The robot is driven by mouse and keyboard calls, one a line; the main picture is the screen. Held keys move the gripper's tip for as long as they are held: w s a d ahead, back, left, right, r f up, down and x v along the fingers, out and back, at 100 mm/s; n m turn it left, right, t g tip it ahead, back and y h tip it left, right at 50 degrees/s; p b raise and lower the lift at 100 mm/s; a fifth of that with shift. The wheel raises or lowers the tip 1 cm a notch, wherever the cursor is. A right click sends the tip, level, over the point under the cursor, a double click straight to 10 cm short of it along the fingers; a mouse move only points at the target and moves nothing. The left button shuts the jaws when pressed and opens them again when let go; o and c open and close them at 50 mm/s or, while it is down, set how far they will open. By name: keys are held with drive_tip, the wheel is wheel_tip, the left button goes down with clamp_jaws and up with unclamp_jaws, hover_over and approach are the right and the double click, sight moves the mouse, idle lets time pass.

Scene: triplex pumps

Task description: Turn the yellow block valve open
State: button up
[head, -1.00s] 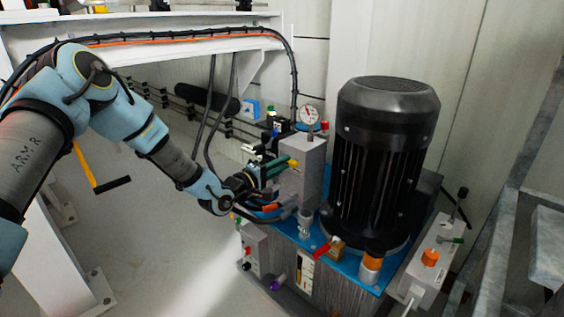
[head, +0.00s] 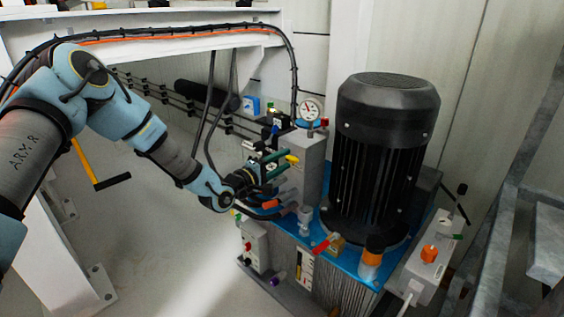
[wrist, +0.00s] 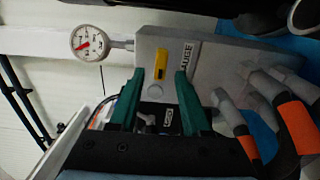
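The yellow block valve handle (head: 292,159) is on the face of a tall grey block (head: 313,165) beside the black motor. In the wrist view the yellow handle (wrist: 159,67) is a short bar, lengthwise nearly up and down and slightly tilted, on the grey block (wrist: 210,67). My gripper (head: 283,163) is in front of that face. In the wrist view my gripper (wrist: 160,75) has two green fingers spread apart, with the handle showing between and just beyond their tips. No contact with the handle is visible. The exact gap in depth is hard to tell.
A pressure gauge (head: 311,109) is on top of the block. The black motor (head: 385,150) stands to the right on a blue plate. A red-handled valve (head: 321,247) and orange-banded hose fittings (wrist: 297,125) are close by. A white beam (head: 200,47) runs behind my arm.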

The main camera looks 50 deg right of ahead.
drive_tip(key=a+p, duration=0.1)
drive_tip(key=a, duration=0.9)
drive_tip(key=shift+w+a, duration=0.35)
drive_tip(key=shift+a, duration=0.05)
